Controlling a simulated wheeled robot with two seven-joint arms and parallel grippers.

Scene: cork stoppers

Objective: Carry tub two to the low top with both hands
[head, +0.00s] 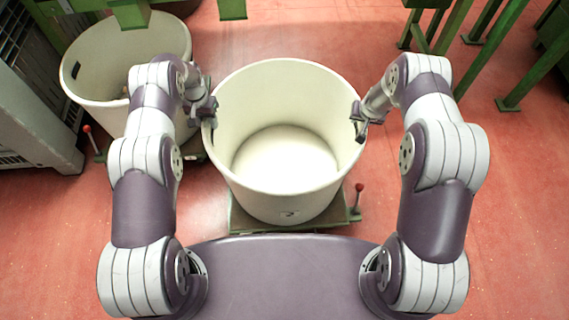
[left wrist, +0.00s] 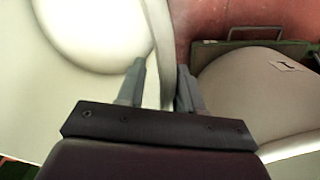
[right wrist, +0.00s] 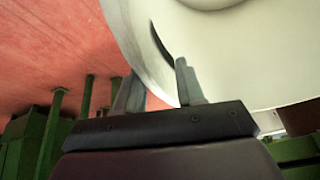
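Tub two (head: 290,190) is a big, open, empty cream tub in the middle of the head view, with a small marked label low on its near side. It stands upright on a low green stand (head: 240,222). My left gripper (head: 210,108) is at its left rim. In the left wrist view the two fingers are apart on either side of the tub wall (left wrist: 158,50). My right gripper (head: 360,118) is at the right rim, fingers apart astride the wall (right wrist: 135,45), close to a dark slot. I cannot tell which surface is the low top.
Another cream tub (head: 150,50) stands at the upper left, close to tub two; its label shows in the left wrist view (left wrist: 286,66). Green table legs (head: 455,35) stand at the upper right. The red floor (head: 520,190) at right is clear.

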